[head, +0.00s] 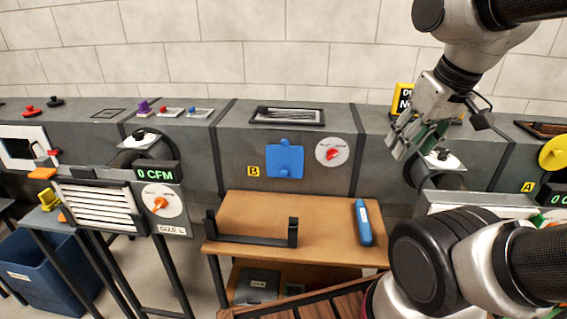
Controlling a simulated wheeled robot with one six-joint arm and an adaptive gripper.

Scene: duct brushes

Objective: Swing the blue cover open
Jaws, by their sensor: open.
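The blue cover (285,162) is on the front face of the grey duct, just right of a yellow "B" label (254,171). It looks closed flat against the duct, with small tabs at its top and bottom edges. My gripper (407,143) is raised at the right, in front of the duct, well apart from the blue cover. Its fingers are open and point down and to the left, with nothing seen between them.
A round white dial with a red knob (332,153) is right of the cover. Below stands a wooden table (330,205) with a black bracket (250,238) and a blue tool (363,222). A louvered vent (98,205) is at left. Space before the cover looks clear.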

